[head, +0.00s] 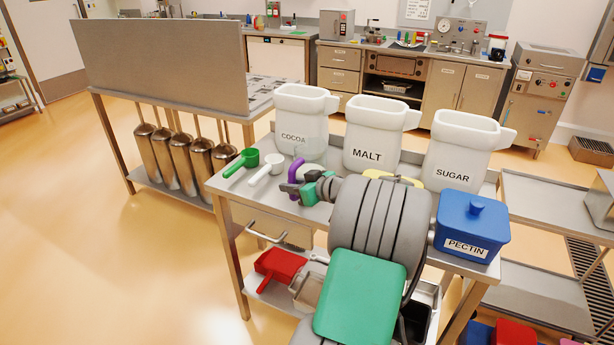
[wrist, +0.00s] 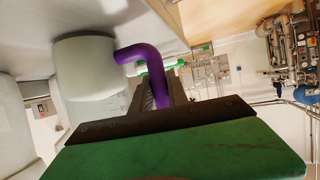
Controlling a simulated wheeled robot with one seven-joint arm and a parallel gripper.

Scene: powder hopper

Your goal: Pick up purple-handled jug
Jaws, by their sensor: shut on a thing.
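The purple-handled jug (head: 311,170) is a clear, pale vessel near the back left of the steel table, in front of the COCOA bin. Its purple handle (head: 295,168) faces my gripper (head: 306,189). In the wrist view the jug's pale body (wrist: 85,68) is at the upper left, and the curved purple handle (wrist: 145,55) runs down to between my fingers. My gripper is shut on this handle. I cannot tell whether the jug's base touches the tabletop.
A green scoop (head: 241,161) and a white scoop (head: 266,168) lie left of the jug. White bins marked COCOA (head: 300,118), MALT (head: 376,133) and SUGAR (head: 462,151) stand behind. A blue PECTIN bin (head: 470,228) is at the right. A red scoop (head: 280,266) lies on the lower shelf.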

